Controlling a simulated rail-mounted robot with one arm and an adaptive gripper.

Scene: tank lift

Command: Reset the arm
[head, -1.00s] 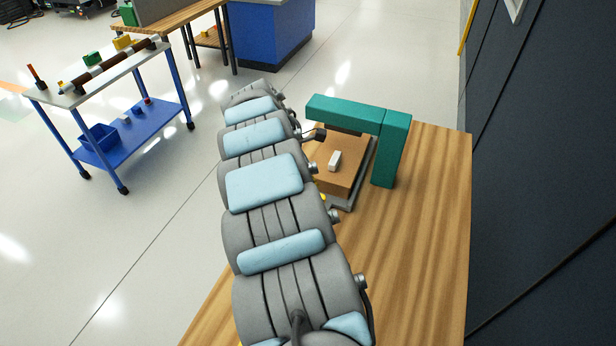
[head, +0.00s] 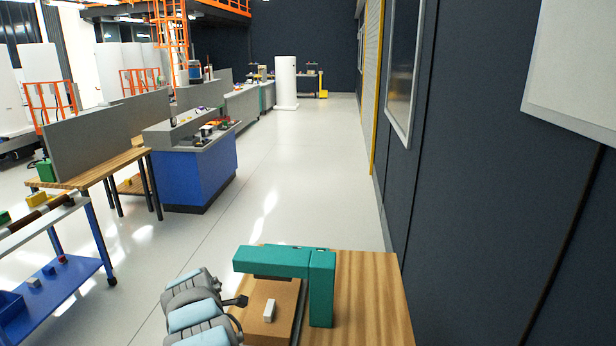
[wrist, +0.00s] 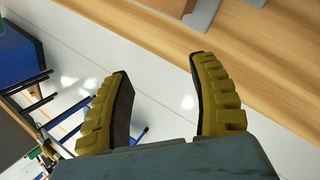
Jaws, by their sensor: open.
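My gripper (wrist: 163,105) shows in the wrist view with its two yellow ribbed fingers wide apart and nothing between them. Through the gap I see the pale floor and, to the upper right, the edge of a wooden table (wrist: 275,75). In the head view my grey and light-blue arm shows at the bottom, left of the table; the gripper itself is not visible there. A teal right-angled frame (head: 285,261) stands on the wooden table over a brown block (head: 283,318). A small white block (head: 269,309) lies on the brown block.
A blue-framed cart (head: 75,280) stands at the lower left, with a wooden bench and a blue cabinet (head: 195,175) behind it. A dark wall (head: 480,190) rises close on the right. The floor aisle (head: 310,170) ahead is clear.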

